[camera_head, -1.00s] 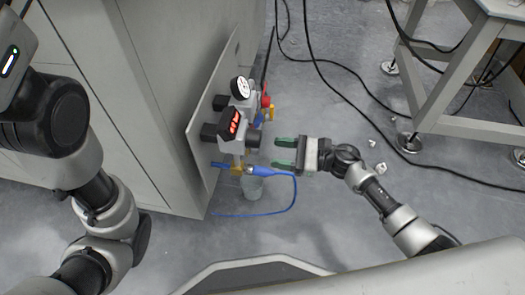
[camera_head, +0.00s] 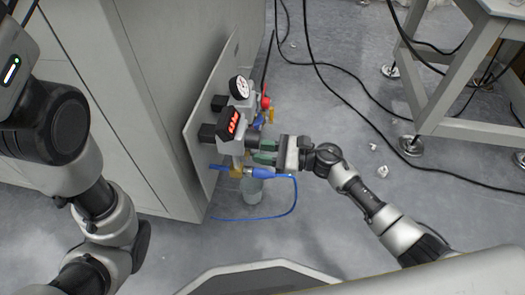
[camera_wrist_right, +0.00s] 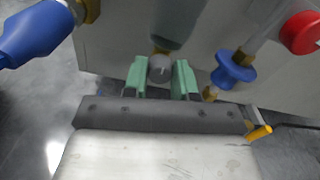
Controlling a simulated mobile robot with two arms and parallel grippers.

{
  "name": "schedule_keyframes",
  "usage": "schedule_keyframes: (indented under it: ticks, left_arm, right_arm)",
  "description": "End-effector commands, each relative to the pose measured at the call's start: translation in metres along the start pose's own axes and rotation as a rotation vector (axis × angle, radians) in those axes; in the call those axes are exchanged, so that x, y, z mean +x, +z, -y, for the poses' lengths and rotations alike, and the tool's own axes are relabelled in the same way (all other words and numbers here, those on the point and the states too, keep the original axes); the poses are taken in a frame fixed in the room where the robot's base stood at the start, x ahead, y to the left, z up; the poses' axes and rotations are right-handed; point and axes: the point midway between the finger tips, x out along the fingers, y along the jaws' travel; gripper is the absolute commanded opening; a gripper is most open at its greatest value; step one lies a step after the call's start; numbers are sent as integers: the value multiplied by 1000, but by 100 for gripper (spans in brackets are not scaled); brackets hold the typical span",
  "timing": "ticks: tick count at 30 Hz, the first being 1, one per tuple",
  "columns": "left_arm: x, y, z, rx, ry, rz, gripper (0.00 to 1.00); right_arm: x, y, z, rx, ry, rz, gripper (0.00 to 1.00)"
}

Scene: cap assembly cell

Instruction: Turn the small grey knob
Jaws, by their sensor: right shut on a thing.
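The small grey knob (camera_wrist_right: 160,68) shows in the right wrist view, with a brass fitting behind it. It sits between the two green fingers of my right gripper (camera_wrist_right: 160,78), which is shut on it. In the head view my right gripper (camera_head: 259,150) reaches in from the right to the valve unit on the cabinet's side plate, just below the red display; the knob itself is hidden there. My left arm is at the left of the head view, but its gripper is not in view.
The unit carries a round gauge (camera_head: 240,87), a red digital display (camera_head: 233,123), and a red knob (camera_wrist_right: 301,32) beside a blue fitting (camera_wrist_right: 233,70). A blue connector (camera_head: 268,173) with a hose lies just below my right gripper. A clear cup (camera_head: 253,192) stands under it.

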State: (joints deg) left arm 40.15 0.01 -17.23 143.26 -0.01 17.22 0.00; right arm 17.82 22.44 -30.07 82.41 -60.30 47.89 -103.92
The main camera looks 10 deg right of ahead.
Motion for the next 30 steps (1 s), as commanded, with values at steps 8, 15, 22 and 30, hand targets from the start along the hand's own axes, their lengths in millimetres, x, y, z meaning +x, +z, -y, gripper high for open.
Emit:
schedule_keyframes:
  ticks: [8, 15, 22, 30]
  left_arm:
    - [11, 4, 2, 0, 0, 0, 43]
    - [12, 4, 2, 1, 0, 1, 43]
    - [11, 4, 3, 1, 0, 1, 43]
    - [11, 4, 3, 1, 0, 1, 43]
  right_arm:
    - [-1, 2, 1, 178, 0, -2, 3]
    - [-1, -1, 1, 251, 0, -2, 3]
    - [-1, -1, 1, 249, 0, -2, 39]
    - [0, 0, 0, 248, 0, -1, 53]
